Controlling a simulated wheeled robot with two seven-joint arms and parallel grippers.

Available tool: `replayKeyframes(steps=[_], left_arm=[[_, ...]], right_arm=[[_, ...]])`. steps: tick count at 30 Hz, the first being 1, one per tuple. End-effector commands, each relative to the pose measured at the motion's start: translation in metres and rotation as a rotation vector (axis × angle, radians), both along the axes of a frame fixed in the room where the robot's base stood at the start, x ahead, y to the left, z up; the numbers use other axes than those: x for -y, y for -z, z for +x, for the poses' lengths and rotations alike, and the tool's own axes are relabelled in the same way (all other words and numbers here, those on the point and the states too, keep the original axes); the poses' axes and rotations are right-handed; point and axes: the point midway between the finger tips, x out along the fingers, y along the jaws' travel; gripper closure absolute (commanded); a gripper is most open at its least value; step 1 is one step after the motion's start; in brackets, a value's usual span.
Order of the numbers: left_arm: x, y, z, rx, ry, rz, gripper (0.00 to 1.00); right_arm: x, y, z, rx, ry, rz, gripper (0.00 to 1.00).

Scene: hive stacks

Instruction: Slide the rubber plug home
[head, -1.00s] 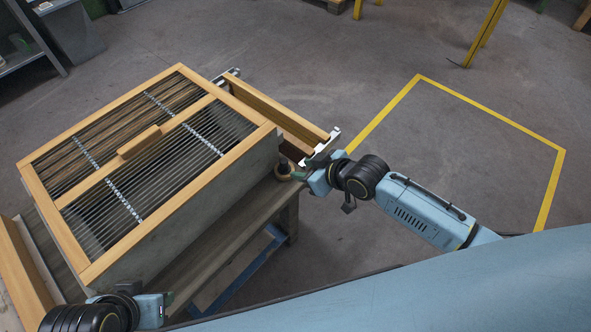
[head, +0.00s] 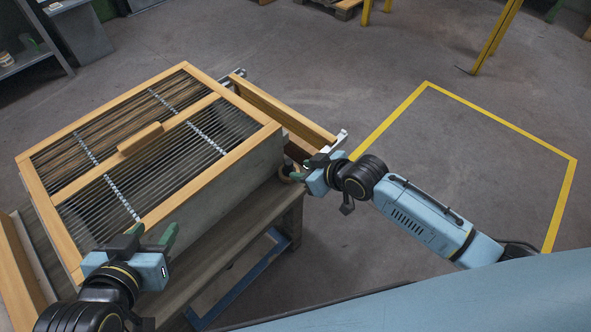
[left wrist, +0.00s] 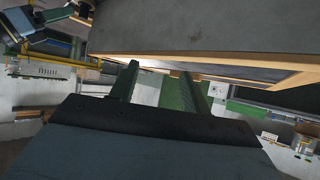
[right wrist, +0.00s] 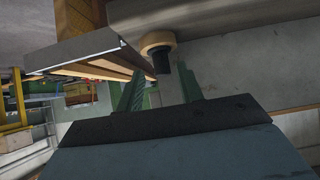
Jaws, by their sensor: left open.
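A small black plug-like piece (right wrist: 161,62) shows in the right wrist view, next to a tan wooden ring (right wrist: 157,41). The ring also shows in the head view (head: 290,173) at the box's near right side; I cannot tell how deep the plug sits. My right gripper (head: 303,174) is at the ring. In the right wrist view its green fingers (right wrist: 160,72) stand apart, with the black piece between or just beyond their tips. My left gripper (head: 155,230) is open and empty beside the box's near front corner. Its fingers (left wrist: 158,72) point past the box's underside.
The hive box (head: 225,170) with a wood-framed wire grid (head: 130,145) stands on a bench (head: 225,232). A yellow floor outline (head: 500,121) encloses bare floor at right. Shelving (head: 30,55) stands at far left.

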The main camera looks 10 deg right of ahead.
Motion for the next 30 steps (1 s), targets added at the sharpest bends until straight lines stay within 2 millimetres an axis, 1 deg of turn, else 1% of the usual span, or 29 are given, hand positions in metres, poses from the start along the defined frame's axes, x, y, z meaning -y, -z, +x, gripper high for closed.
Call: replayKeyframes(steps=[6,15,24,30], left_arm=[[0.009,-0.02,0.014,0.144,0.012,-0.038,0.53],[0.019,-0.051,0.027,0.342,0.028,-0.094,0.53],[0.026,-0.082,0.032,0.524,0.04,-0.147,0.53],[0.028,-0.093,0.032,0.586,0.045,-0.165,0.53]], right_arm=[[-0.002,0.004,0.003,0.0,0.0,0.0,0.63],[-0.005,0.009,0.008,0.0,0.0,0.0,0.63],[-0.015,0.022,0.022,0.0,0.0,0.0,0.63],[-0.018,0.025,0.026,0.0,0.0,0.0,0.63]])
